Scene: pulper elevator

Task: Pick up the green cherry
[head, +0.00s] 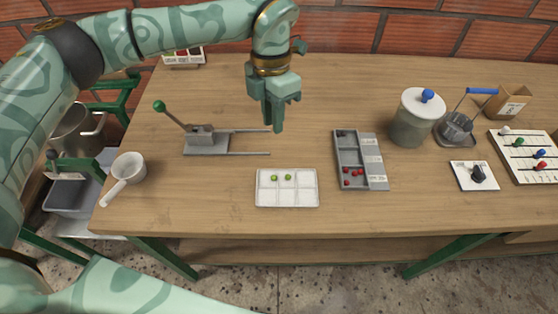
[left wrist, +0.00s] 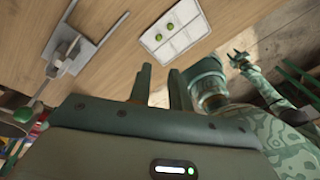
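Two small green cherries, a left one (head: 274,178) and a right one (head: 288,177), lie in upper compartments of a white sectioned tray (head: 258,202). In the left wrist view the two cherries (left wrist: 158,37) (left wrist: 170,27) and the tray (left wrist: 203,24) show beyond my fingers. My left gripper (head: 275,128) points down above the table, behind the tray and apart from it. Its two fingers (left wrist: 160,86) are apart with nothing between them. My right gripper (left wrist: 241,58) shows small in the left wrist view, its fingers seemingly apart; it is not in the head view.
A grey device with a green-knobbed lever (head: 206,144) and two rails stands left of my left gripper. A grey sorting box (head: 375,183) with red cherries is right of the tray. A white scoop (head: 128,168) lies at left. A lidded jar (head: 410,125) stands at right.

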